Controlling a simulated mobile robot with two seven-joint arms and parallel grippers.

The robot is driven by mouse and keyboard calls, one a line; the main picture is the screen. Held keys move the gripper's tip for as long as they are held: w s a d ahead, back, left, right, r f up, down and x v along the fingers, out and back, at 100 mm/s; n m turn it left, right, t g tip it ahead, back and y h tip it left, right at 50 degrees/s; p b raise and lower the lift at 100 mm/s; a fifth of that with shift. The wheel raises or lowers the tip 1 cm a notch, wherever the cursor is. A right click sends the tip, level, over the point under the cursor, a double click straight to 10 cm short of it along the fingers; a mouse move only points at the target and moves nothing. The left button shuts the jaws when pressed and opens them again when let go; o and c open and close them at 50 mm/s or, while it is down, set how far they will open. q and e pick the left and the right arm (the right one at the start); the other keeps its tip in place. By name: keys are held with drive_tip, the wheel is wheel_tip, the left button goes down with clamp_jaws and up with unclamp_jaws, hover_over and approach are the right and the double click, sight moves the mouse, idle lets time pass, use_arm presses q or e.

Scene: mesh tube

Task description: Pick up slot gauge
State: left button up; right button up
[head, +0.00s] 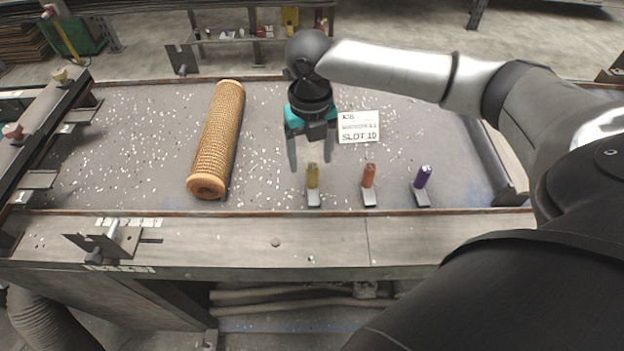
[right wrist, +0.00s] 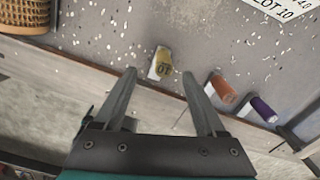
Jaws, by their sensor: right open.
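My right gripper (head: 309,166) is open and empty, pointing down behind and above the yellow gauge. In the right wrist view the yellow gauge (right wrist: 164,58), marked 10, lies beyond and between the open fingertips (right wrist: 162,72), apart from them. The orange gauge (right wrist: 222,88) and purple gauge (right wrist: 263,108) are to its right. My left gripper is not in view.
A tan mesh tube (head: 217,140) lies on the table left of my right gripper. White chips are scattered over the grey tabletop (head: 268,150). A metal bracket (head: 108,241) is on the front rail (head: 330,232). A dark rail fixture (head: 50,120) runs along the left side.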

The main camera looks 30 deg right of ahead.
sight(311, 168)
wheel_tip(311, 168, down, 2)
drive_tip(key=shift+f, duration=0.65)
drive_tip(key=f, duration=0.3)
drive_tip(key=shift+d+f+b, duration=0.25)
drive_tip(key=shift+f+b, duration=0.1)
drive_tip(key=shift+f, duration=0.45)
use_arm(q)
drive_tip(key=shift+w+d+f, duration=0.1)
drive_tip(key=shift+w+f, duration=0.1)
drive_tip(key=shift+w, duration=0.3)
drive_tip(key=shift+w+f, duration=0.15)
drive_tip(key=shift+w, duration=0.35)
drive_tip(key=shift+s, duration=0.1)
use_arm(e)
drive_tip(key=shift+c, duration=1.3)
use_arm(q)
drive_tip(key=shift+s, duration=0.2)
use_arm(e)
clamp_jaws()
